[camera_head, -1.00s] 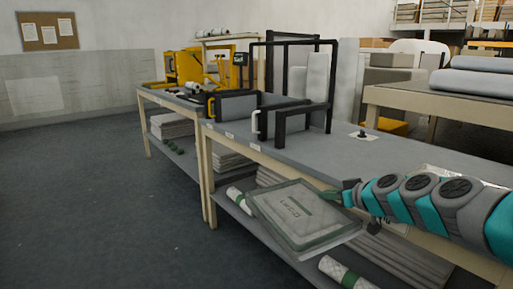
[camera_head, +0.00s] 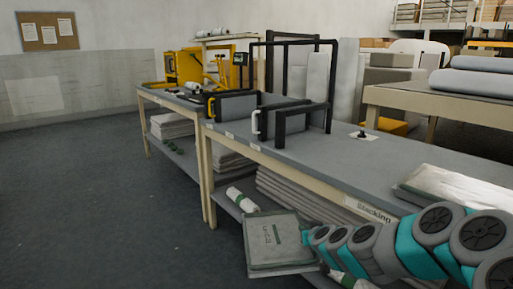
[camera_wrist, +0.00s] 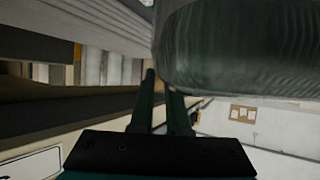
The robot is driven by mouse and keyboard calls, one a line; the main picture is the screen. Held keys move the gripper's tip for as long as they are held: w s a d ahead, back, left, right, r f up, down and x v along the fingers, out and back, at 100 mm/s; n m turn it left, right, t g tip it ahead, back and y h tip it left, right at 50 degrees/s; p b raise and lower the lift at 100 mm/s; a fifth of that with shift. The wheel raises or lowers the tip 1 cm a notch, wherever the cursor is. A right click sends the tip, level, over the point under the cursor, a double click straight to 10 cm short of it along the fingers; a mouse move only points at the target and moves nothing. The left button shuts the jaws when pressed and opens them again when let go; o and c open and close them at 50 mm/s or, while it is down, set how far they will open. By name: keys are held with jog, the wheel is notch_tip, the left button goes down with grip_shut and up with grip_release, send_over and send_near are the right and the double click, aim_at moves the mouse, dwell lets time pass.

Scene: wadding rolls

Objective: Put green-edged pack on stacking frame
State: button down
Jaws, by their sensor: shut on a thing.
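The green-edged pack (camera_head: 277,243) is a flat grey-white pack with dark green edging and print on its face. It hangs tilted in front of the bench, below the top's edge. My gripper (camera_head: 308,240) is shut on its right side; the fingertips are hard to see there. In the wrist view, the dark fingers (camera_wrist: 165,105) reach to the pack's blurred grey body (camera_wrist: 240,50). The black stacking frame (camera_head: 331,85) stands on the bench, beyond and above the pack, with grey-white packs standing in and beside it.
The bench (camera_head: 330,160) bears a "Stacking" label. A plastic-wrapped white pack (camera_head: 455,186) lies on its right end. A green-banded roll (camera_head: 242,200) and stacked sheets (camera_head: 285,190) lie on the lower shelf. Floor to the left is clear.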

jog(key=shift+m+h, duration=0.7)
jog(key=f, duration=0.5)
jog(key=shift+w+a+f, duration=0.15)
jog(key=shift+w+a, duration=0.1)
